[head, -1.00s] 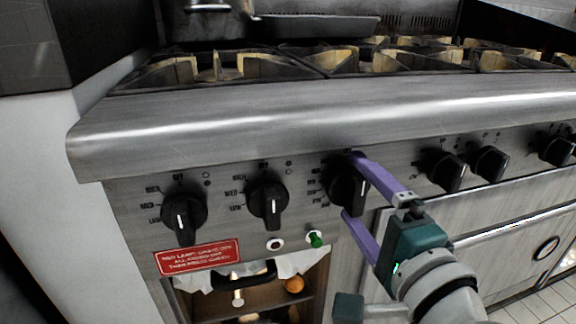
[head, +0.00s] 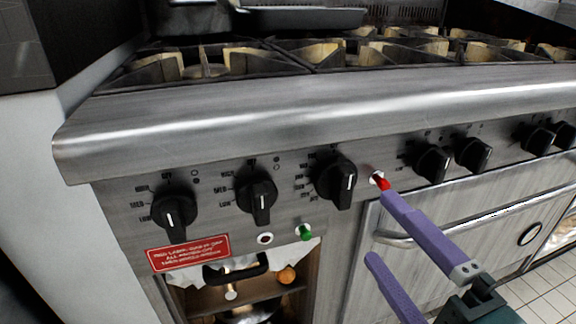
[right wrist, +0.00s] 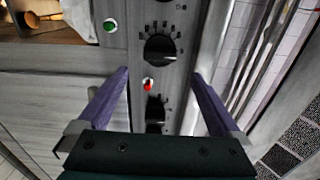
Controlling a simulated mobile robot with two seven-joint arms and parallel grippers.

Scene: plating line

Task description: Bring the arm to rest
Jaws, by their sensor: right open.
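My right gripper (head: 378,224) is open and empty in front of the stove's front panel, to the right of the third black knob (head: 336,183). Its two purple fingers are apart, and the upper fingertip overlaps a small red light (head: 381,183) in the head view; I cannot tell whether they touch. In the right wrist view the open gripper (right wrist: 160,82) has the red light (right wrist: 148,85) and black knobs (right wrist: 160,48) beyond and between its fingers. My left gripper is not in view.
The stove has more knobs (head: 258,200), a green button (head: 305,232) and a red label (head: 188,253). Pans (head: 300,18) stand on the burner grates above. Below are an open compartment (head: 316,275) and a door handle (head: 394,239). Tiled floor (head: 548,299) shows at lower right.

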